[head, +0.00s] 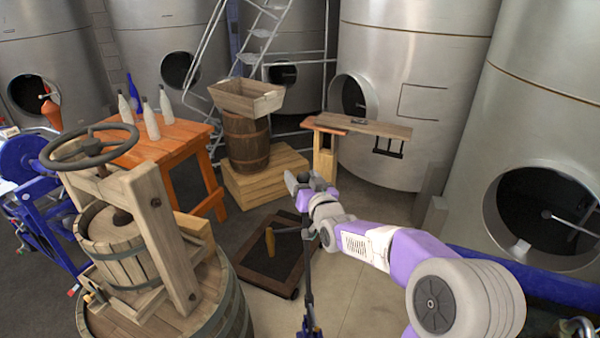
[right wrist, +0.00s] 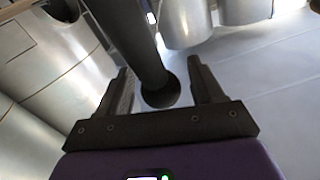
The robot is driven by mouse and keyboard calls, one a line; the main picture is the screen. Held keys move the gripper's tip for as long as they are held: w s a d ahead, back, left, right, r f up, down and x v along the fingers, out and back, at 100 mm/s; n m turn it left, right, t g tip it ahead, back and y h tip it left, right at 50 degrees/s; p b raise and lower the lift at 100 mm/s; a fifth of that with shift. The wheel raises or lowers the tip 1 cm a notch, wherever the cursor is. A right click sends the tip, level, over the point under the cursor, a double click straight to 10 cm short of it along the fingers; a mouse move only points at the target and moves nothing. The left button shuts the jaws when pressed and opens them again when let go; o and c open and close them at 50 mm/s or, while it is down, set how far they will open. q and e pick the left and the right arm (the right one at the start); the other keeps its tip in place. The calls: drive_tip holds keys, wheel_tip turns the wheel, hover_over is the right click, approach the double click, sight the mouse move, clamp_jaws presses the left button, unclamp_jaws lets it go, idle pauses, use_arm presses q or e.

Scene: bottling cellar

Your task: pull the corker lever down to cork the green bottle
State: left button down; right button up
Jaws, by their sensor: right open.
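A dark floor corker (head: 307,265) stands upright at the lower middle of the head view, on blue feet. A thin dark arm reaches left from its upper part to a tan wooden handle (head: 270,241). My right gripper (head: 291,182) is at the corker's top, hiding part of it. In the right wrist view the gripper (right wrist: 165,85) is open. A dark round bar with a wider rounded end (right wrist: 160,93) lies between its fingers; I cannot tell which corker part it is. I cannot make out a green bottle. My left gripper is not in view.
A wooden press with a handwheel (head: 90,146) stands on a barrel at left. An orange table (head: 185,140) holds several pale bottles and a blue one. A dark framed mat (head: 262,262) lies beside the corker. A narrow bench (head: 380,128) and steel tanks (head: 410,80) stand behind.

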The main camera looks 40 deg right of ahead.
drive_tip(key=shift+w+d, duration=0.2)
drive_tip(key=shift+w, duration=0.45)
drive_tip(key=shift+c, duration=0.4)
clamp_jaws()
